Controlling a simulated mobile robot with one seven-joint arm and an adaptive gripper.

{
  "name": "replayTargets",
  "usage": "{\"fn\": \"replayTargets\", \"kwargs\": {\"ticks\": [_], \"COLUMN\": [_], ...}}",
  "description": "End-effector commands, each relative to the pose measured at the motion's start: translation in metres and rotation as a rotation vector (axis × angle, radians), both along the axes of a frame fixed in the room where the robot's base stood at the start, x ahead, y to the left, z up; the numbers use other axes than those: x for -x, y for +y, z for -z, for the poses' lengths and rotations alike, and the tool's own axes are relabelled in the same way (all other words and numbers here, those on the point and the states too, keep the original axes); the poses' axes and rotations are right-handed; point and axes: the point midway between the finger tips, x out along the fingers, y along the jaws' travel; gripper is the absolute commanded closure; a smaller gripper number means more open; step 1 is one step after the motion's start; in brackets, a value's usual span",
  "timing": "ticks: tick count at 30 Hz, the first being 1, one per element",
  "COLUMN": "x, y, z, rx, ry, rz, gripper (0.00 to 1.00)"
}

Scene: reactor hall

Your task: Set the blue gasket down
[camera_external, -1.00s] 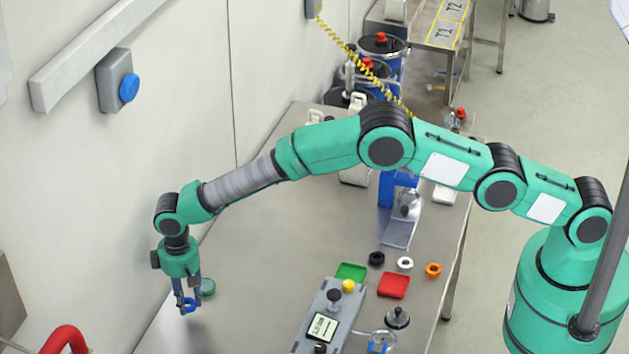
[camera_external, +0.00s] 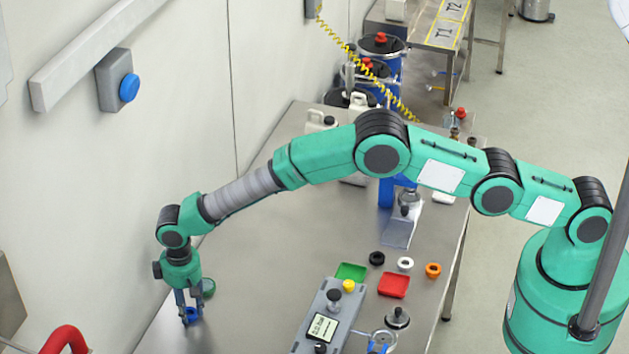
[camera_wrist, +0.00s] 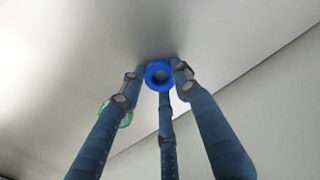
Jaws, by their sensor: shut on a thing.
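The blue gasket (camera_external: 192,315) is a small ring at the far left end of the steel table. My gripper (camera_external: 187,309) points down and is shut on it, low over the tabletop. In the wrist view the blue gasket (camera_wrist: 159,76) sits between the fingertips of my gripper (camera_wrist: 158,78), with its hole showing. I cannot tell for sure whether the gasket touches the table.
A green ring-shaped thing (camera_external: 208,288) is right beside my gripper. Black (camera_external: 377,258), white (camera_external: 405,263) and orange (camera_external: 433,270) rings lie by a red tray (camera_external: 393,285) and a green tray (camera_external: 351,272). A grey device (camera_external: 325,320) stands at front. The table's middle is clear.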

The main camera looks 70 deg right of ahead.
Motion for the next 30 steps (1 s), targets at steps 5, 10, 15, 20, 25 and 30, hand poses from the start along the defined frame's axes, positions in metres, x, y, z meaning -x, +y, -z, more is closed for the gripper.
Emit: {"fn": "replayTargets", "kwargs": {"ticks": [5,10,15,20,25,30], "x": [0.000,0.000,0.000,0.000,0.000,-0.001], "y": [0.000,0.000,0.000,0.000,0.000,0.000], "z": [0.003,0.002,0.002,-0.003,-0.015,-0.038], "rx": [0.000,0.000,0.000,0.000,0.000,-0.001], "ry": [0.000,0.000,0.000,-0.001,0.000,-0.002], "rz": [0.000,0.000,0.000,0.000,0.000,0.000], "gripper": [0.55,0.49,0.49,0.49,0.49,0.49]}}
